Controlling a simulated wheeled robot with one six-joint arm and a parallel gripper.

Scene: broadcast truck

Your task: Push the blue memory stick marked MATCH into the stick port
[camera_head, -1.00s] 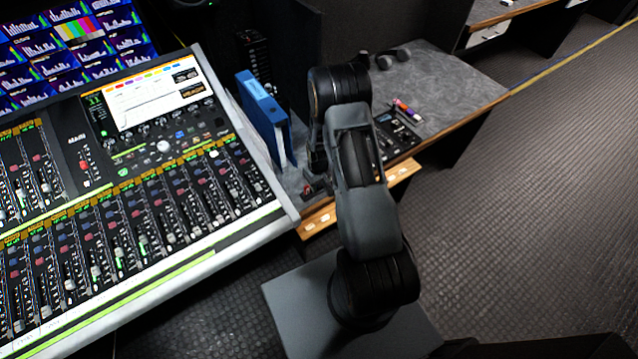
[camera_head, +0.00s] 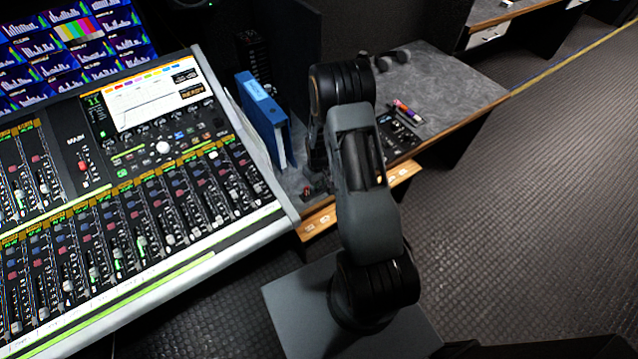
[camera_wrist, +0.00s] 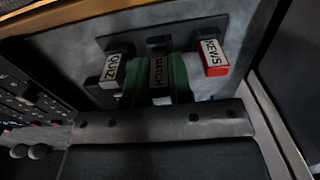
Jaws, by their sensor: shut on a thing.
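In the wrist view my gripper (camera_wrist: 157,88) has its two green fingers shut on the memory stick marked MATCH (camera_wrist: 158,75). Only the label side of this stick shows between the fingers, and its blue colour is not clear. A dark panel (camera_wrist: 195,32) lies just beyond, with a dark slot (camera_wrist: 160,42) in line with the held stick. Whether the stick's tip is in the slot cannot be told. In the head view my arm hides the gripper and the stick.
A stick marked QUIZ (camera_wrist: 111,70) stands close on the left of my fingers, and a red stick marked NEWS (camera_wrist: 212,56) on the right. In the head view a blue binder (camera_head: 262,110) and the mixing desk (camera_head: 150,215) are left of my arm.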

